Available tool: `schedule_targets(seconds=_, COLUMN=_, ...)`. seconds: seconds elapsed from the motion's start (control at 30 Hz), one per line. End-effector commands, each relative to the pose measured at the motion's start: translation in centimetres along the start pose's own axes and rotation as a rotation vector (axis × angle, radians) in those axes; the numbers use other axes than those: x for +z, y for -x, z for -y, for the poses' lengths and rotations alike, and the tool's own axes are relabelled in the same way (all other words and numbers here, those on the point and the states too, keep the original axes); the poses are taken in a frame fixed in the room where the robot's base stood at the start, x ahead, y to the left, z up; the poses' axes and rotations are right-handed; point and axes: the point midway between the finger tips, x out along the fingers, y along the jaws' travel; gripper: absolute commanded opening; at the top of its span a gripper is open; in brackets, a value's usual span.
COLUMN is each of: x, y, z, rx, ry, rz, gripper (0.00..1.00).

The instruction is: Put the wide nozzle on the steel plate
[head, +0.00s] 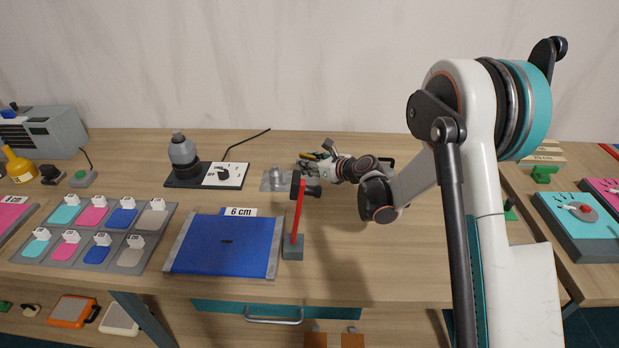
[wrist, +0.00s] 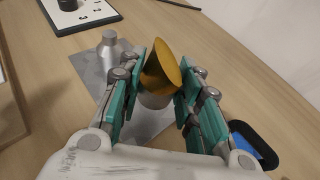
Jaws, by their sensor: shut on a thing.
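My gripper (wrist: 163,80) is shut on a flared, orange-yellow nozzle (wrist: 160,66), which is tilted between the teal finger pads. A grey round part shows just below the nozzle; I cannot tell whether it belongs to it. The steel plate (wrist: 90,66) is a flat grey sheet on the bench, behind and below the held nozzle in the wrist view. A grey, narrow-necked piece (wrist: 113,52) stands on the plate, left of my fingers. In the head view my gripper (head: 308,163) is at the right side of the plate (head: 267,184), and the nozzle is small there.
A red post on a grey base (head: 292,247) stands in front of the plate. A blue pad (head: 220,248) lies front left. A dark tray (wrist: 262,150) with blue inside is right of my gripper.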

Motion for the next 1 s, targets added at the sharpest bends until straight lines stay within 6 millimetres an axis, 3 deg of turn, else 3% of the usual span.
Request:
schedule_targets(seconds=0.37, x=-3.9, y=-1.6, z=0.0, rx=0.000, ry=0.000, rz=0.000, gripper=0.08)
schedule_targets(seconds=0.77, x=-4.4, y=-1.8, z=0.0, rx=0.000, ry=0.000, rz=0.000, gripper=0.08)
schedule_targets(seconds=0.8, x=-4.3, y=-1.8, z=0.0, rx=0.000, ry=0.000, rz=0.000, gripper=0.39)
schedule_targets(seconds=0.87, x=-4.3, y=-1.7, z=0.0, rx=0.000, ry=0.000, rz=0.000, gripper=0.52)
schedule_targets(seconds=1.0, x=-4.2, y=-1.7, z=0.0, rx=0.000, ry=0.000, rz=0.000, gripper=0.52)
